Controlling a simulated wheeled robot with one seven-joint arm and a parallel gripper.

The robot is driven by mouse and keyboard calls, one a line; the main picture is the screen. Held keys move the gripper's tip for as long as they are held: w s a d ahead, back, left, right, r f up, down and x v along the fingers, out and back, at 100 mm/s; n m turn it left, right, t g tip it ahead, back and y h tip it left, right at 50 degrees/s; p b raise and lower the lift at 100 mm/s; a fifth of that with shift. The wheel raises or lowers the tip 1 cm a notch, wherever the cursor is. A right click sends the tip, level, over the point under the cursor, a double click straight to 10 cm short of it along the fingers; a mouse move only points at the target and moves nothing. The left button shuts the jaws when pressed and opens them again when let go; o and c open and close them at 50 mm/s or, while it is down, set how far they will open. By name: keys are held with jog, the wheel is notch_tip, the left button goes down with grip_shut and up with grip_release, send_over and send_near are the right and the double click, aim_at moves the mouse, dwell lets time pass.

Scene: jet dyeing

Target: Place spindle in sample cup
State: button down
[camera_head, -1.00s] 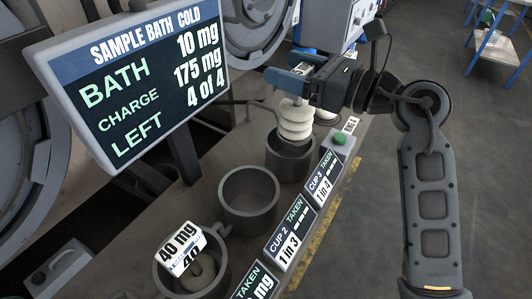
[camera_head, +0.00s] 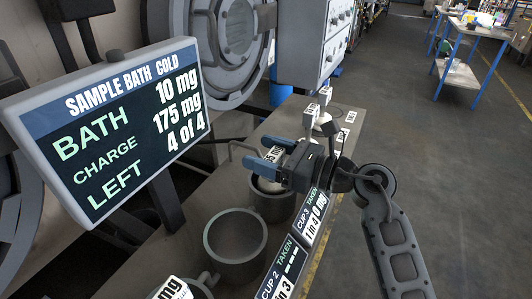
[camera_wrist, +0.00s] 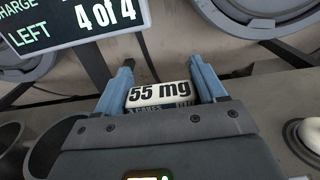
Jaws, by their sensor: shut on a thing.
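My gripper (camera_head: 276,163), with blue fingers, is shut on a white spindle (camera_head: 266,186) at its label block. In the wrist view the block (camera_wrist: 158,94) reads 55 mg between the fingers. The spindle's lower part is inside the grey cup (camera_head: 273,208) beside the CUP 3 sign; whether it touches the bottom is hidden. An empty grey cup (camera_head: 235,260) stands nearer, by the CUP 2 sign (camera_head: 283,271). The nearest cup, cut off at the lower edge, has another spindle with a white label block (camera_head: 173,289).
A large display (camera_head: 115,125) reads BATH 10 mg, CHARGE 175 mg, LEFT 4 of 4. More spindles with white labels (camera_head: 310,116) stand on the bench beyond my gripper. A sign (camera_head: 312,215) edges the bench. Open floor lies to the right.

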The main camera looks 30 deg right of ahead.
jog(key=shift+c, duration=0.5)
grip_release()
jog(key=shift+f, duration=0.1)
jog(key=shift+s+d, duration=0.1)
jog(key=b+v, duration=0.1)
jog(key=v, duration=1)
jog(key=shift+s+d+b, duration=0.2)
jog(key=shift+s+b, duration=0.1)
jog(key=shift+b, duration=0.05)
